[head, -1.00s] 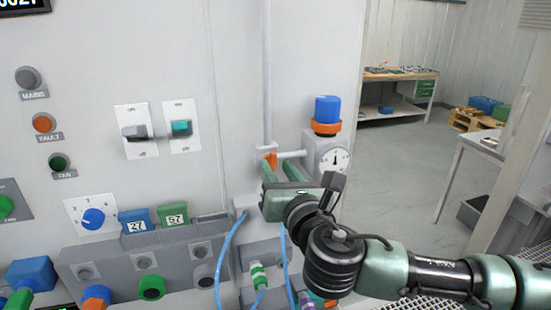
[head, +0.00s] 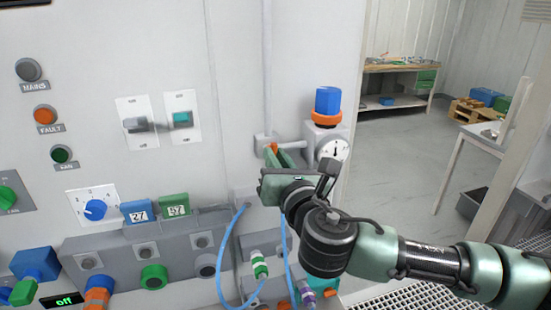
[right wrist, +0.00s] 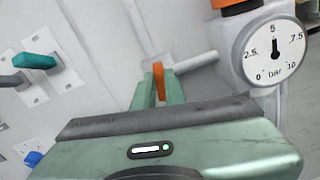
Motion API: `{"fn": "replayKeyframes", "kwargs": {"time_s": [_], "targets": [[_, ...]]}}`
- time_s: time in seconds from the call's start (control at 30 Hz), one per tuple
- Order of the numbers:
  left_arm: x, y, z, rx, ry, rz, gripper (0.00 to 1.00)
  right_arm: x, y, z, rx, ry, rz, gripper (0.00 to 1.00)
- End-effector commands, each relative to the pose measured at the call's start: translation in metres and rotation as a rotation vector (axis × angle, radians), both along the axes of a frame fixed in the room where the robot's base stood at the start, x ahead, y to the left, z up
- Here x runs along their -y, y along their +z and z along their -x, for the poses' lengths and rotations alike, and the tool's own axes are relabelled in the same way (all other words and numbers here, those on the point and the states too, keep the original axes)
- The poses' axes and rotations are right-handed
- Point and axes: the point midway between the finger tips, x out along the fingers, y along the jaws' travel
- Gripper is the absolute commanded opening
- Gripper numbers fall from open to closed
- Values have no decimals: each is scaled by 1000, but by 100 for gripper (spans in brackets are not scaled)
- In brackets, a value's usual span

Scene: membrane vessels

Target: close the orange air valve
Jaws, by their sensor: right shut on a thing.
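The orange air valve handle (head: 273,149) sits on the grey pipe fitting of the panel, left of the pressure gauge. In the right wrist view the orange handle (right wrist: 158,80) stands upright between my green fingers. My right gripper (head: 275,158) reaches in from the lower right and is shut on the handle; the fingers hide its lower part. The gripper also shows in the right wrist view (right wrist: 158,92). My left gripper is not in view.
The gauge (right wrist: 272,48) reads about 5 bar. A blue-and-orange regulator knob (head: 327,102) stands above it. Blue hoses (head: 227,255) hang below the gripper. Switches (head: 180,119) and a blue dial (head: 95,209) lie left. Open floor is at the right.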

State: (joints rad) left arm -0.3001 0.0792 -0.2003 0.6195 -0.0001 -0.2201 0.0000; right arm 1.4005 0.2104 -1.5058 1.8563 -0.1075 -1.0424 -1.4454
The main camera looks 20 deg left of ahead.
Motion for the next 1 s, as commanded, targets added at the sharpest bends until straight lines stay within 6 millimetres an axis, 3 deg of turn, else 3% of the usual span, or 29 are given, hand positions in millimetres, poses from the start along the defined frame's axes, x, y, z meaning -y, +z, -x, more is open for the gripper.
{"fn": "replayKeyframes", "kwargs": {"time_s": [1.0], "targets": [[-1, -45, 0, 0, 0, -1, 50, 3, -4, -2, -482, -1, -717, 0]]}}
